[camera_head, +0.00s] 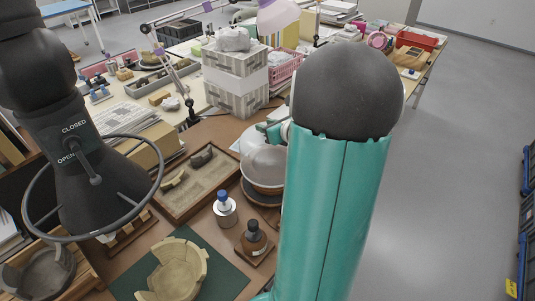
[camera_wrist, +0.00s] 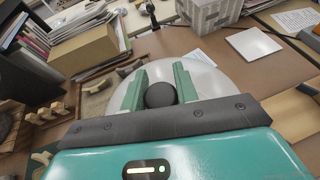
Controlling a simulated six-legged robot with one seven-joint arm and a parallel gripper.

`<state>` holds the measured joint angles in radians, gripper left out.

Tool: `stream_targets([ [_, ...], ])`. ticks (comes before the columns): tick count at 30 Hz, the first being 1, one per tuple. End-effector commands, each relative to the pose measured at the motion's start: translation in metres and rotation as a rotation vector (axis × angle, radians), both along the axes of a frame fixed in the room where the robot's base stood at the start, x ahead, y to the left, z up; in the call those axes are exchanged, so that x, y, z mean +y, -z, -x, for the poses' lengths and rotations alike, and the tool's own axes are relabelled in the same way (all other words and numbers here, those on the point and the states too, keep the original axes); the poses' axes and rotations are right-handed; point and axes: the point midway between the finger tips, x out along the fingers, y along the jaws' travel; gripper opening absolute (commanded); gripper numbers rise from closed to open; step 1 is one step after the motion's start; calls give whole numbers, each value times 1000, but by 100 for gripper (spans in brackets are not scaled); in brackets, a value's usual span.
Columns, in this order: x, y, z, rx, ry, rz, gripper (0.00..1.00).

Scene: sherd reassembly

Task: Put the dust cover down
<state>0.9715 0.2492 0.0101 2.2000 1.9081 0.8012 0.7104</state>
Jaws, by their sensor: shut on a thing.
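The dust cover (camera_wrist: 211,80) is a pale, see-through dome with a dark round knob (camera_wrist: 160,95) on top. In the wrist view my gripper (camera_wrist: 160,82) has its two green fingers shut on the knob, one on each side. In the head view the cover (camera_head: 249,136) shows as a pale curve left of my green arm, by a whitish bowl (camera_head: 265,170) above a dark round base (camera_head: 256,193). My arm hides the right part of these. I cannot tell whether the cover's rim touches anything.
A sherd tray (camera_head: 208,190) lies left of the cover. A blue-capped jar (camera_head: 224,210) and a brown bottle (camera_head: 254,240) stand in front, near a broken pot (camera_head: 178,271) on a green mat (camera_head: 226,281). Patterned boxes (camera_head: 235,78) stand behind. A white tile (camera_wrist: 254,45) lies at the wrist view's right.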

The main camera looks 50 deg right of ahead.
Motion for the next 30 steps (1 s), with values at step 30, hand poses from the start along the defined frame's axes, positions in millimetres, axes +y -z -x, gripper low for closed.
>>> stream_targets([
  [30,-1,72,-2,0,1,0,0],
])
